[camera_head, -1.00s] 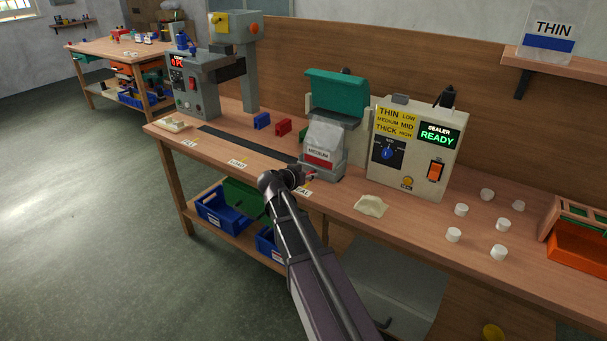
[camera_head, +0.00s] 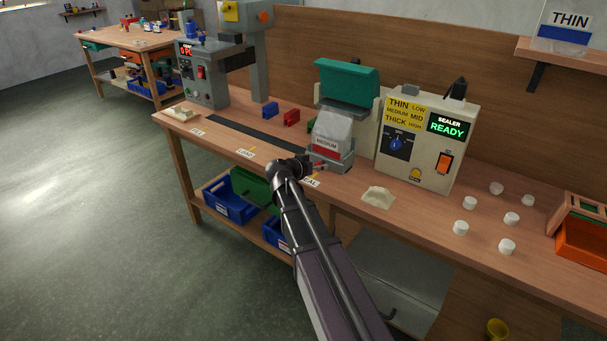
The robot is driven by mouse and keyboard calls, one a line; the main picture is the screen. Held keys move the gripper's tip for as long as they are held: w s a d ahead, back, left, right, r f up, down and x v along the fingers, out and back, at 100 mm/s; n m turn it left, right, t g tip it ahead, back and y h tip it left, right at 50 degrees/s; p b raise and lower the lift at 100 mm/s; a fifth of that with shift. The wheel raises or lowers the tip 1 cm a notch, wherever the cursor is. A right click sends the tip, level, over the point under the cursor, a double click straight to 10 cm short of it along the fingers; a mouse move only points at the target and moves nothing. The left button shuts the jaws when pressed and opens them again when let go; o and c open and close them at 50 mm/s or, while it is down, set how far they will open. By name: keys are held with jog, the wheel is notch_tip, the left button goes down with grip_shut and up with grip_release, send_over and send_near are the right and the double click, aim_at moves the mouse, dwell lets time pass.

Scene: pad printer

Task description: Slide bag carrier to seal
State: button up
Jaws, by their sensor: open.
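The bag carrier (camera_head: 336,161) is a grey holder on the bench at the sealing station, below and in front of the raised teal sealer head (camera_head: 346,80). A pale clear bag (camera_head: 332,128) with a red-and-white MEDIUM label stands upright in it. The seal label (camera_head: 311,181) lies just in front, partly covered by my arm. My gripper (camera_head: 317,166) is open at the carrier's front left, close to a small red part. Whether it touches the carrier is unclear, and my wrist hides part of its fingers.
A dark track (camera_head: 250,132) runs left past the load label (camera_head: 246,153) toward the grey printer (camera_head: 203,85). The sealer box (camera_head: 428,138) displays READY. A crumpled pale bag (camera_head: 378,197) lies in front of it, with several white caps (camera_head: 470,202) to the right.

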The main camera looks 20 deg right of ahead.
aim_at(313, 160)
jog(key=shift+w+a, duration=0.45)
jog(key=shift+w, duration=0.25)
jog(key=shift+w+a+r, duration=0.2)
jog(key=shift+w+a, duration=0.65)
jog(key=shift+a, duration=0.15)
jog(key=p+v, duration=0.5)
jog(key=v, duration=0.8)
jog(key=s+r+n+g+y+p, duration=0.3)
jog(key=s+r+n+y+p, duration=0.1)
jog(key=s+p, duration=0.5)
jog(key=s+r+n+g+y+p, duration=0.3)
jog(key=s+r+n+y+p, duration=0.1)
jog(key=s+p, duration=0.6)
jog(key=shift+s+a+r+g+y+p, duration=0.45)
jog(key=shift+r+y+p, duration=0.3)
jog(key=shift+y+p, duration=0.5)
jog(key=shift+w+f, duration=0.15)
